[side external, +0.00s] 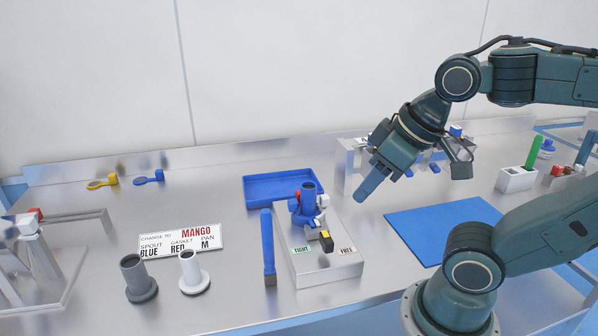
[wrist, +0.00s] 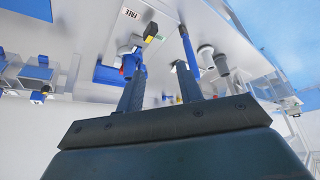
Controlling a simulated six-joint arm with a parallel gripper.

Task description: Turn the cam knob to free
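The cam knob (side external: 326,241), black with a yellow part, sits at the front of a pale block (side external: 340,268). It is between a green TIGHT label (side external: 301,250) and a FREE label (side external: 346,250); I cannot tell its exact setting. A blue clamp-like fixture (side external: 308,212) stands behind it on the block. In the wrist view the knob (wrist: 150,32) shows beyond the fingers, near the FREE label (wrist: 129,13). My gripper (side external: 363,195) is up and to the right of the knob, apart from it. The wrist view shows its fingers (wrist: 160,68) spread, with nothing between them.
Grey (side external: 137,278) and white (side external: 193,272) spouts stand left, near a MANGO sign (side external: 180,241).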

